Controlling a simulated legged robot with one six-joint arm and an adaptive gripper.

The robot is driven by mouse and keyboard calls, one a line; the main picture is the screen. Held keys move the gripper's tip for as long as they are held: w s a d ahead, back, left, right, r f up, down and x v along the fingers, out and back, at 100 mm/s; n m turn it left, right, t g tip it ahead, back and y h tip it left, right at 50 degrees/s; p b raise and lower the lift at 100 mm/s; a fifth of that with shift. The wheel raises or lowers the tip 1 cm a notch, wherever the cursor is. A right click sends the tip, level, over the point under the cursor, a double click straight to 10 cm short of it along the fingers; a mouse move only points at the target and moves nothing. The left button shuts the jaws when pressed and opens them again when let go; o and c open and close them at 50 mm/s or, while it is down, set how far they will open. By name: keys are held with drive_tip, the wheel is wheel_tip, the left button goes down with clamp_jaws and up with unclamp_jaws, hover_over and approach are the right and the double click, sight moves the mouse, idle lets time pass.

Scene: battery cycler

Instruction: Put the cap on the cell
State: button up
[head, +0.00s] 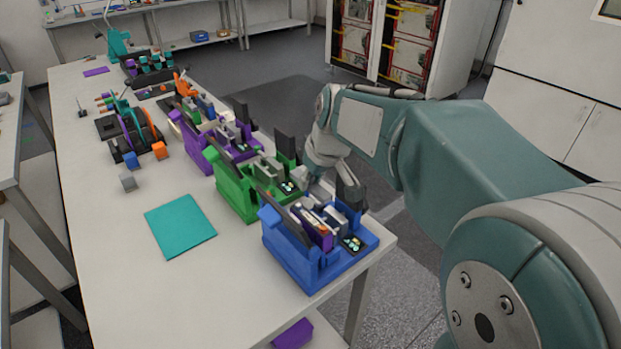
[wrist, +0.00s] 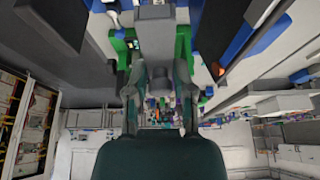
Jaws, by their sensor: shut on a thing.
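In the head view my gripper (head: 318,180) reaches down between the blue station (head: 300,262) and the green station (head: 236,200), near the table's edge. In the wrist view my gripper (wrist: 157,72) is shut on a grey piece (wrist: 156,38) between its fingers. I cannot tell for certain that this piece is the cap. The blue station holds a purple-and-orange part (head: 319,234) and grey blocks in its top. I cannot make out which part is the cell. My arm and hand hide part of the stations' far side.
A purple station (head: 198,152) stands behind the green one. The table's front left is clear.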

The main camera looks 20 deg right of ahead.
sight(308, 216)
drive_tip(key=shift+w, duration=0.1)
drive_tip(key=shift+f, duration=3.65)
drive_tip(key=shift+f, duration=0.55)
drive_tip(key=o, duration=0.9)
drive_tip(key=o, duration=0.4)
